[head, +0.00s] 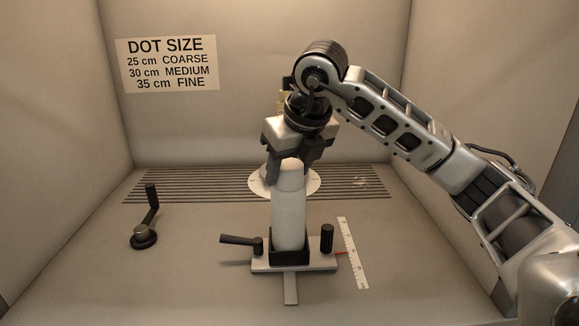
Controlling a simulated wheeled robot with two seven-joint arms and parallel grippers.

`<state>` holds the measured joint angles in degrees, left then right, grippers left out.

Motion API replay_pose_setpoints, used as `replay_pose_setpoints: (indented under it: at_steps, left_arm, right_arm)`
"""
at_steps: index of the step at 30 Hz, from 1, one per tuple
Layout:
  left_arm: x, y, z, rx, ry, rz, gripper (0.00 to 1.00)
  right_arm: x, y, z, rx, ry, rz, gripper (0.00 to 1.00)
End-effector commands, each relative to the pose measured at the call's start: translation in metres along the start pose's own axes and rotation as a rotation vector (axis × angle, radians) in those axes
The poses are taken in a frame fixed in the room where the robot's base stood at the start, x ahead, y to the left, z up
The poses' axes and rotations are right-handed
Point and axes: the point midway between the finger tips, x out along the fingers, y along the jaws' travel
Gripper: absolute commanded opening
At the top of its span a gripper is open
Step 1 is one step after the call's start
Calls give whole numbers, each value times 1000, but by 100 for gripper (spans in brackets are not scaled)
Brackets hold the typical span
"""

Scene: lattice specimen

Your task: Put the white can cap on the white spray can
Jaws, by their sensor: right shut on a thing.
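The white spray can (289,222) stands upright in a dark holder on a small grey base. The white can cap (291,175) is at the top of the can, upright and in line with it. My right gripper (291,168) comes down from above and is shut on the cap, with a dark finger on the cap's left and another at its right. I cannot tell whether the cap is seated or only resting there. My left gripper is not in view.
The grey base (265,265) has a dark side handle (240,240) and a black knob (327,237). A white ruler (353,252) lies to its right. A white disc (313,183) is behind the can. A black crank (146,228) stands at left. The floor between is clear.

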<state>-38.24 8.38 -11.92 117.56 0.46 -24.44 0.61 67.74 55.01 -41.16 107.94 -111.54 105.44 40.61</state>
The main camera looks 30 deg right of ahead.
Motion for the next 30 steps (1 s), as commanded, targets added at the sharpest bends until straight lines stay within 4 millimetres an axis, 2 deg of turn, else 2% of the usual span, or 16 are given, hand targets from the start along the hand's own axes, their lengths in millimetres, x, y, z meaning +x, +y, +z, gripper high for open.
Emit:
replay_pose_setpoints:
  at_steps: [14,15,17,23,25,30]
  left_arm:
    - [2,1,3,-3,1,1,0]
    - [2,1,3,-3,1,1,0]
    - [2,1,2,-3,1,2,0]
    - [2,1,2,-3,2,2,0]
    - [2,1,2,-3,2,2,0]
    - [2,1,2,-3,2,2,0]
  right_arm:
    - [6,0,-4,-2,12,-1,31]
    - [6,0,-4,-2,12,-1,62]
    - [6,0,-3,-2,11,-1,76]
    - [4,0,-2,-1,6,0,76]
    - [4,0,-2,-1,5,0,96]
    - [3,0,-2,-1,4,0,98]
